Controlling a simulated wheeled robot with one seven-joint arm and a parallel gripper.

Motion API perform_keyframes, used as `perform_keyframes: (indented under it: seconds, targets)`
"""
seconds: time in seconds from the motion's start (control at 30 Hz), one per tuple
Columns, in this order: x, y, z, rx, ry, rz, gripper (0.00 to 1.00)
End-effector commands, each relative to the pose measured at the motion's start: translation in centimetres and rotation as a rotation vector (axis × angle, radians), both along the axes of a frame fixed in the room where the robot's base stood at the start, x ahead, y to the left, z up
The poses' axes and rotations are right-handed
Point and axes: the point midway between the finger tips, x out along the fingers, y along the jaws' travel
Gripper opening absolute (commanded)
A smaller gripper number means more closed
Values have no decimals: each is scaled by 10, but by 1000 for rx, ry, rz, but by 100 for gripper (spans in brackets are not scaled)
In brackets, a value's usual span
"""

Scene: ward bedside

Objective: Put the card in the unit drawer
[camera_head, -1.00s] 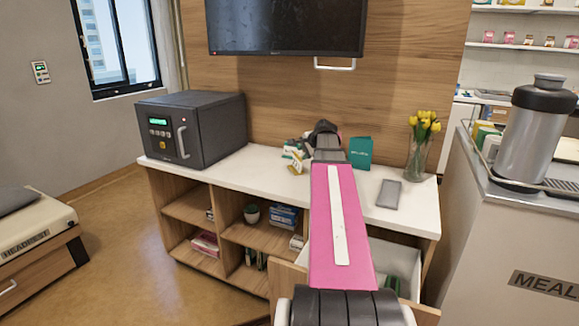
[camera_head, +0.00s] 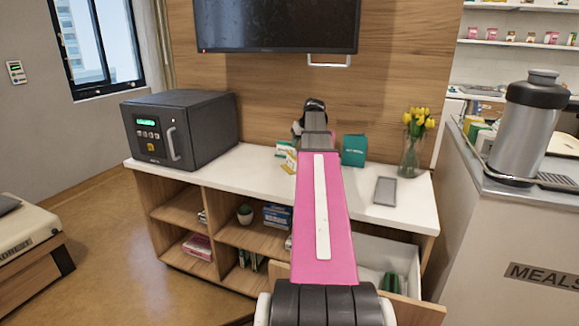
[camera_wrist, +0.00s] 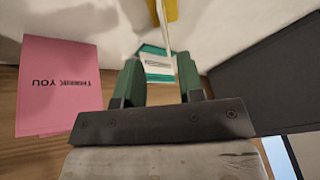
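A teal card (camera_head: 354,150) with lettering stands on the white top of the wooden unit (camera_head: 235,172), right of my arm. A pink "THANK YOU" card (camera_wrist: 58,88) shows upside down in the wrist view, left of my gripper (camera_wrist: 157,68). Its two green fingers are apart, with a teal-and-white item (camera_wrist: 157,66) visible beyond the gap. A thin white edge runs up from there beside a yellow patch. In the head view my fingertips are hidden behind my wrist. The unit drawer (camera_head: 372,252) is pulled open, lower right, partly behind my arm.
A dark safe-like box (camera_head: 180,128) stands at the unit's left end. A grey flat item (camera_head: 386,191) and a vase of yellow flowers (camera_head: 411,150) are at the right. A green item (camera_head: 390,283) is in the drawer. The meals counter (camera_head: 510,240) is close on the right.

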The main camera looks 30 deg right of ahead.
Motion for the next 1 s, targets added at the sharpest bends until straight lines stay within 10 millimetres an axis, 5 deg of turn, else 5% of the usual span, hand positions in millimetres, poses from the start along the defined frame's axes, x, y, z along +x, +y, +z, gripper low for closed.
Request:
perform_keyframes:
  seconds: [0.7, 1.0]
  targets:
    - [33, 18, -74, 2, 1, -2, 35]
    - [36, 19, -81, 1, -2, -3, 35]
